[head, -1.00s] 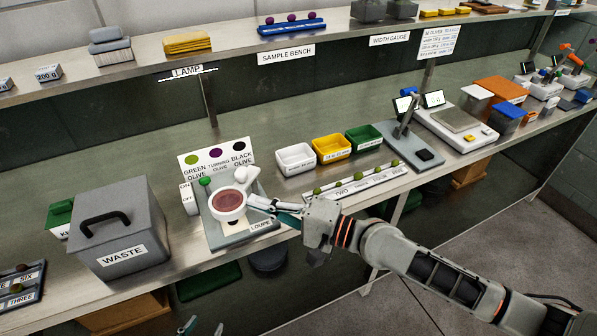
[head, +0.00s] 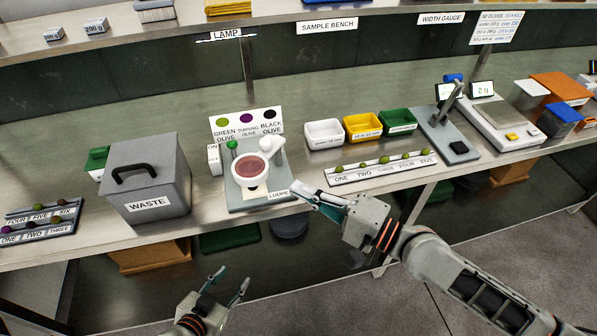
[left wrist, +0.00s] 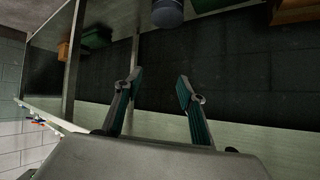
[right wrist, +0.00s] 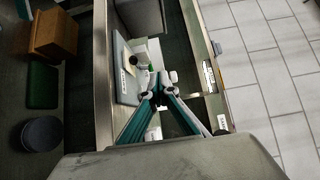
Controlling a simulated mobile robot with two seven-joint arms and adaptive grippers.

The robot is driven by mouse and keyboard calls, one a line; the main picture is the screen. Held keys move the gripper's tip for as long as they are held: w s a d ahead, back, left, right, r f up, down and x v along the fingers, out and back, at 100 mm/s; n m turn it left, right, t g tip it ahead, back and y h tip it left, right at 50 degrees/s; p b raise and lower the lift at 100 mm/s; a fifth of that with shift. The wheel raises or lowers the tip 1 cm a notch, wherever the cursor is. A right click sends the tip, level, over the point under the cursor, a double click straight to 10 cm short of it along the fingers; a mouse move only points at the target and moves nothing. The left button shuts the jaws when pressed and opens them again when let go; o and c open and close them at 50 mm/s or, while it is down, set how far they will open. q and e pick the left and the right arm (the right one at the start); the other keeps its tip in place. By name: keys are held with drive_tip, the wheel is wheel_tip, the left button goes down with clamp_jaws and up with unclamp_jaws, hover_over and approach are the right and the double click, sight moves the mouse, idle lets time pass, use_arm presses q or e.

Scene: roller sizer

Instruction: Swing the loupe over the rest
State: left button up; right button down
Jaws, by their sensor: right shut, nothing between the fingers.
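The loupe (head: 251,171), a white ring with a reddish lens, hangs on a white arm (head: 271,146) over the grey base plate (head: 233,202). A pale patch (head: 262,193) shows below its front rim; I cannot tell whether this is the rest, as the lens hides what is under it. My right gripper (head: 297,190) is shut and empty at the plate's right edge, just right of the loupe and apart from it. In the right wrist view its fingertips (right wrist: 160,94) meet beside the plate. My left gripper (head: 229,283) is open and empty, below the bench front.
A green knob (head: 232,145) stands at the plate's back left. The olive colour card (head: 246,124) is behind. The grey waste bin (head: 147,180) is to the left. A numbered olive rack (head: 381,172) and small trays (head: 364,127) are to the right. A shelf overhangs the back.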

drive_tip(key=s, duration=0.1)
drive_tip(key=s+d, duration=0.1)
drive_tip(key=s, duration=0.3)
drive_tip(key=shift+d, duration=0.25)
drive_tip(key=w+d+f+n+t+h, duration=0.1)
drive_tip(key=d+f+n+t+h, duration=0.15)
drive_tip(key=d+f+h, duration=0.35)
drive_tip(key=w+d+f+n+t+h, duration=0.1)
drive_tip(key=d+f+n, duration=0.2)
drive_tip(key=f, duration=0.6)
drive_tip(key=s+d+f+n+g+h, duration=0.1)
drive_tip(key=s+d+f+n+h, duration=0.3)
drive_tip(key=d+f, duration=0.8)
drive_tip(key=s+h, duration=0.2)
drive_tip(key=s, duration=0.1)
drive_tip(key=shift+s+d+f, duration=0.25)
drive_tip(key=shift+s+d, duration=0.05)
drive_tip(key=shift+s, duration=0.1)
drive_tip(key=shift+n+g, duration=0.25)
